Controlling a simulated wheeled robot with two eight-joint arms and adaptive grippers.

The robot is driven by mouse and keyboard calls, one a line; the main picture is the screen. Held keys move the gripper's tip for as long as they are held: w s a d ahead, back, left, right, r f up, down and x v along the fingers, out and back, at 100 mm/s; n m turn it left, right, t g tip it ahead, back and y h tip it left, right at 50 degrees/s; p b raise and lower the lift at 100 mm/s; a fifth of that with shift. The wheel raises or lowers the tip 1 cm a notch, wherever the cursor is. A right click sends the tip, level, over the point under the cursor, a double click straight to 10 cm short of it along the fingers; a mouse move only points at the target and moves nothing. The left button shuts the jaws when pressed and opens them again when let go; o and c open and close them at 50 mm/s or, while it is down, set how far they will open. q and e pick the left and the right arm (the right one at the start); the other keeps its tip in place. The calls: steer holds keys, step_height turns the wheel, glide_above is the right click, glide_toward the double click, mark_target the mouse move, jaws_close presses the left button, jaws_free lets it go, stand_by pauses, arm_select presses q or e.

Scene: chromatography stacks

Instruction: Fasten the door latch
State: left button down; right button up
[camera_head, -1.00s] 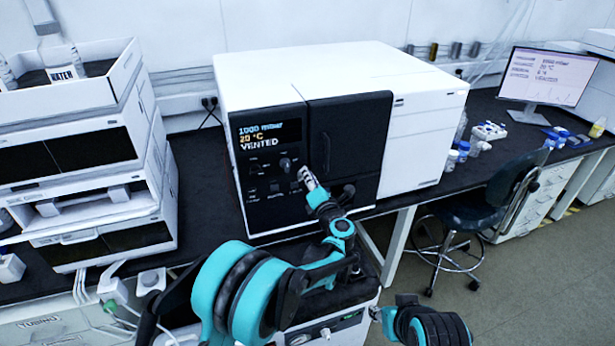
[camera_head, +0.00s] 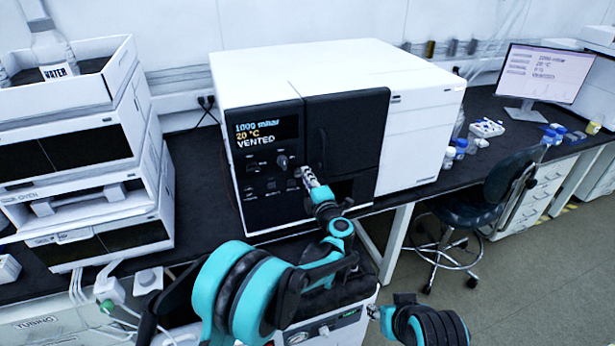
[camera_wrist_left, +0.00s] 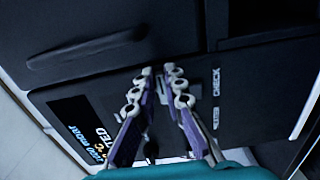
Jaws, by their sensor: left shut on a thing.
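The white instrument (camera_head: 430,130) has a black front with a door (camera_head: 350,125) that looks closed, with a long upright handle groove. The door also shows in the left wrist view (camera_wrist_left: 150,20), its handle groove at upper left. My left gripper (camera_head: 307,174) is at the black front, by the door's lower left edge. In the left wrist view its fingertips (camera_wrist_left: 160,70) close around the small dark door latch (camera_wrist_left: 161,86), which they mostly hide. How far the latch is turned cannot be told.
The panel screen (camera_head: 263,130) reads 1000 mbar, 20 °C, VENTED. A knob (camera_head: 283,161) sits left of my gripper. Stacked white modules (camera_head: 80,160) stand at left, a monitor (camera_head: 548,75) and small bottles at right. A chair (camera_head: 490,205) stands before the bench.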

arm_select(q)
steer(key=shift+a+f, duration=0.15)
steer(key=shift+a, duration=0.15)
steer(key=c, duration=1.6)
jaws_free()
steer(key=v, duration=1.2)
steer(key=shift+a, duration=0.1)
